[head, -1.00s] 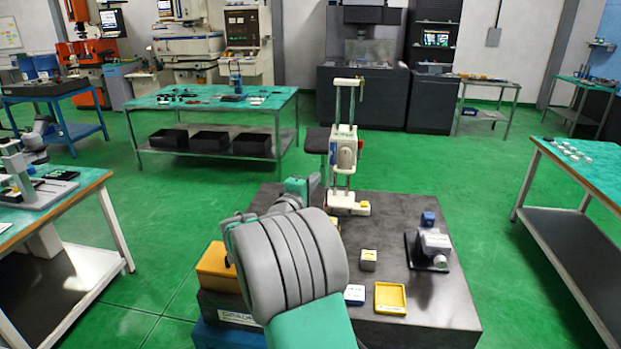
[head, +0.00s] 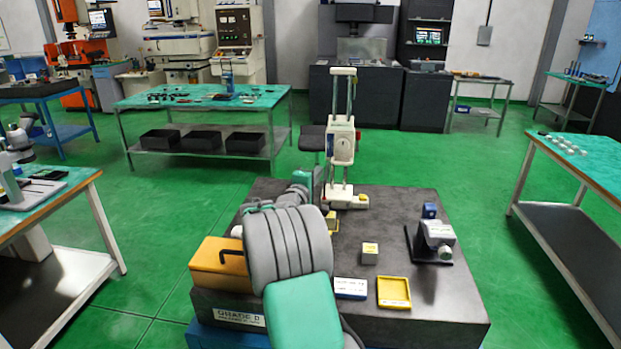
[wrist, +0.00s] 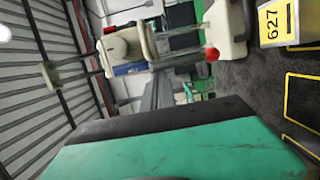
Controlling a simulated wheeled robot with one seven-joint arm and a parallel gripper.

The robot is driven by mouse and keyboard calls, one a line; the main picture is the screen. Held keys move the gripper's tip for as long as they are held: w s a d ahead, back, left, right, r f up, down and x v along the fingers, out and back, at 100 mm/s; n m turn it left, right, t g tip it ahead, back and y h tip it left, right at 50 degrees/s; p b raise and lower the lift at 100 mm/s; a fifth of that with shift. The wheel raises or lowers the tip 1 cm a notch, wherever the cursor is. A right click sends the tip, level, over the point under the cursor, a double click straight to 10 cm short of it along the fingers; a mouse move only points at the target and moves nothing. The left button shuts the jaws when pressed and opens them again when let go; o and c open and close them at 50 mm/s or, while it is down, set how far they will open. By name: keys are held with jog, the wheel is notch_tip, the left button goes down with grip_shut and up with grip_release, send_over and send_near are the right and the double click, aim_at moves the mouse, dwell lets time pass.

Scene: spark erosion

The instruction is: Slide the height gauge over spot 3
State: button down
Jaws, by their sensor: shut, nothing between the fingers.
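The height gauge (head: 341,150) is a tall cream instrument with two upright posts, a carriage with a round dial and a thick base. It stands upright at the back of the dark surface plate (head: 400,215). In the wrist view its carriage (wrist: 123,45) and red knobs show sideways. A yellow tag reading 627 (wrist: 277,22) is beside its base. My gripper (head: 318,184) is just left of the gauge's lower part, partly hidden by my arm. Its green body with a black edge (wrist: 150,120) fills the lower wrist view; contact cannot be told. Yellow outlines show on the plate; no spot number is readable.
On the plate are a small tagged block (head: 370,254), a white-and-blue box (head: 350,288), a yellow tray (head: 394,292) and a grey instrument (head: 436,241). An orange box (head: 218,262) is at the left edge.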

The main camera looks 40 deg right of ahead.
jog(key=shift+w+d, duration=0.3)
jog(key=shift+d, duration=0.3)
